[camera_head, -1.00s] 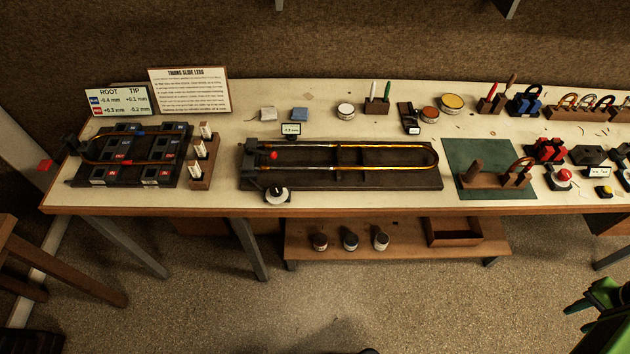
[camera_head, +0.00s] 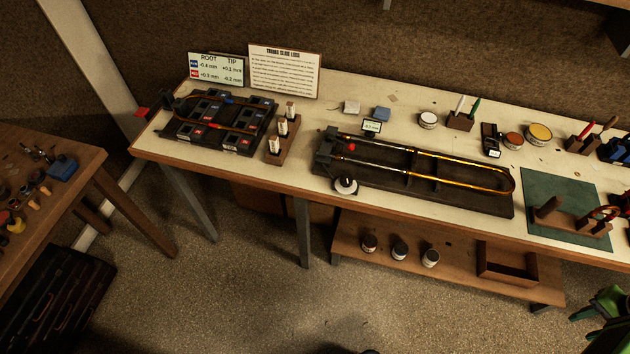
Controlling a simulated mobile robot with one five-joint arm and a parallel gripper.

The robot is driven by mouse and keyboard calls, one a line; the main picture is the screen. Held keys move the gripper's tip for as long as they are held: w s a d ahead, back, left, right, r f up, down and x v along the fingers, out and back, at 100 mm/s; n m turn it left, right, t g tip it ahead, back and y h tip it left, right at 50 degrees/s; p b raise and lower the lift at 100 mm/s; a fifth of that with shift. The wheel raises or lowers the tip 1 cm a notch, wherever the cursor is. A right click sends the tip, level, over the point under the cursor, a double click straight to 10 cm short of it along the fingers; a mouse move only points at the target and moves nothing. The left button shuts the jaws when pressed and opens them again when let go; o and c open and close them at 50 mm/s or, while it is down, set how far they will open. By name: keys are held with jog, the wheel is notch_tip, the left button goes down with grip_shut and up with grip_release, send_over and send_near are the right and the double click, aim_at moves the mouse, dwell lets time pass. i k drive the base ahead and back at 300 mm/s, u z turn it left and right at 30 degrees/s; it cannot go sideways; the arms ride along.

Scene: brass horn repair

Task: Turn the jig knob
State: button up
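A long dark jig (camera_head: 470,202) lies on the workbench and holds a U-shaped brass slide (camera_head: 440,160) with its bend at the right. A round knob (camera_head: 345,186) with a pale face and dark centre sits at the jig's front left corner, by the bench's front edge. A small red ball (camera_head: 351,147) shows near the jig's left end. A small display (camera_head: 372,126) stands behind the jig; its digits are too small to read surely.
A dark board with a brass loop (camera_head: 217,120) and a wooden rack of white pieces (camera_head: 282,140) stand left of the jig. A green mat (camera_head: 545,188) is to the right. Another table (camera_head: 85,165) stands at left. The floor (camera_head: 260,290) before the bench is open.

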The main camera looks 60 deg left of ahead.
aim_at(345, 180)
jog(key=u, duration=2.2)
jog(key=i, duration=0.45)
jog(key=k, duration=0.4)
jog(key=z, duration=0.1)
